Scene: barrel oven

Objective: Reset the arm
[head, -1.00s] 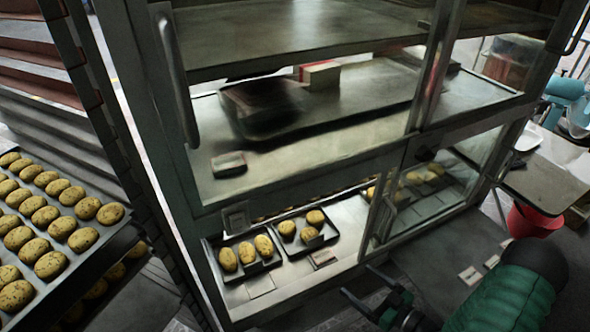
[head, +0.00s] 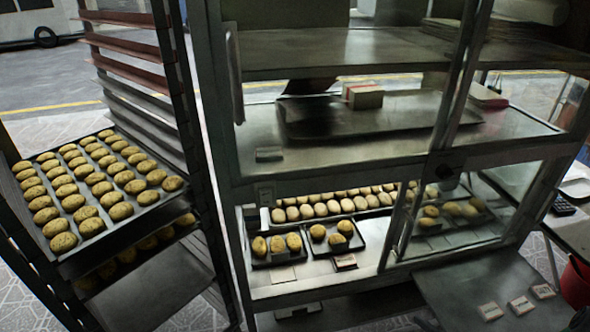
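Neither of my grippers shows clearly in the head view. A small teal patch at the bottom right corner may be part of my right arm. The display cabinet (head: 340,168) stands in front of me with glass doors. On its lower shelf, two small dark trays hold buns (head: 278,243), with a longer row of buns (head: 330,206) behind them. More buns show behind the glass at the right.
A tall rack at the left holds a large tray (head: 62,262) of buns, with another tray below it. An empty dark tray (head: 400,118) and a red-and-white box (head: 364,96) are on the cabinet's middle shelf. A dark board (head: 465,290) with several small cards juts out at lower right. A red bucket (head: 576,284) is at the right edge.

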